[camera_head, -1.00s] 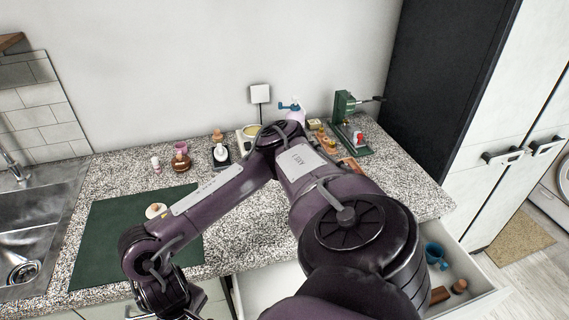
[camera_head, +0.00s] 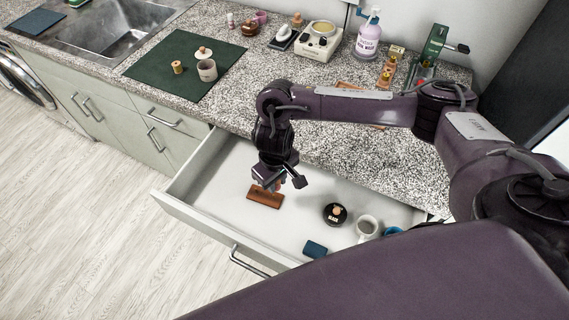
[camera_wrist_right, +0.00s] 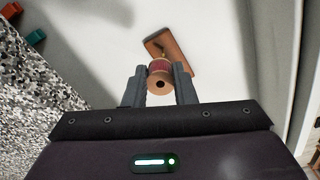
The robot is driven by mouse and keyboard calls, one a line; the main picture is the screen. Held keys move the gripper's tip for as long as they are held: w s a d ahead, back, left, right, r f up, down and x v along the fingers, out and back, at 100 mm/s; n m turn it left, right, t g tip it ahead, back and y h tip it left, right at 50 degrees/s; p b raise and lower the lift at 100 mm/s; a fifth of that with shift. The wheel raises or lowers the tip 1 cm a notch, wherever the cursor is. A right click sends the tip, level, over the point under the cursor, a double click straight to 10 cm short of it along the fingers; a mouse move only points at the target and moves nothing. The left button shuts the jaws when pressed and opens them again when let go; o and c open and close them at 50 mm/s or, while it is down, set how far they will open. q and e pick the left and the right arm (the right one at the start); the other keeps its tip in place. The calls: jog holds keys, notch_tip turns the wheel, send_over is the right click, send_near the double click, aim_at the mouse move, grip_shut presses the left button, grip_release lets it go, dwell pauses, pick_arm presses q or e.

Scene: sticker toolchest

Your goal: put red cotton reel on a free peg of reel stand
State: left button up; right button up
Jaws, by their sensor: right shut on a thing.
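The red cotton reel (camera_wrist_right: 160,68) is between the fingers of my right gripper (camera_wrist_right: 160,88). Its tan end with a dark hole faces the wrist camera. In the head view my right gripper (camera_head: 270,181) hangs over the open drawer, shut on the reel, which is mostly hidden there. A wooden stand with yellowish reels (camera_head: 389,70), apparently the reel stand, is on the counter near the green device. My arm hides its surroundings, and I cannot make out a free peg. My left gripper is not in view.
The open drawer (camera_head: 210,196) holds a brown board (camera_head: 265,198) near the gripper, a black lidded pot (camera_head: 335,214), a white mug (camera_head: 367,228) and a blue block (camera_head: 315,249). A pump bottle (camera_head: 368,40) and a white appliance (camera_head: 318,41) stand on the counter. A green mat (camera_head: 165,65) lies left.

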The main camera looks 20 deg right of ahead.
jog(key=shift+w+a+f+n, duration=0.3)
jog(key=shift+w+f+n, duration=0.1)
jog(key=shift+w+f, duration=0.1)
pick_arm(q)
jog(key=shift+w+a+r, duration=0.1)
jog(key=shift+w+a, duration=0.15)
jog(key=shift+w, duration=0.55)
pick_arm(e)
jog(key=shift+r, duration=0.1)
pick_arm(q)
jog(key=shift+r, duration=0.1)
pick_arm(e)
jog(key=shift+s+f+p, duration=0.1)
jog(key=shift+f+p, duration=0.25)
jog(key=shift+f, duration=0.05)
jog(key=shift+f+b, duration=0.65)
jog(key=shift+f, duration=1)
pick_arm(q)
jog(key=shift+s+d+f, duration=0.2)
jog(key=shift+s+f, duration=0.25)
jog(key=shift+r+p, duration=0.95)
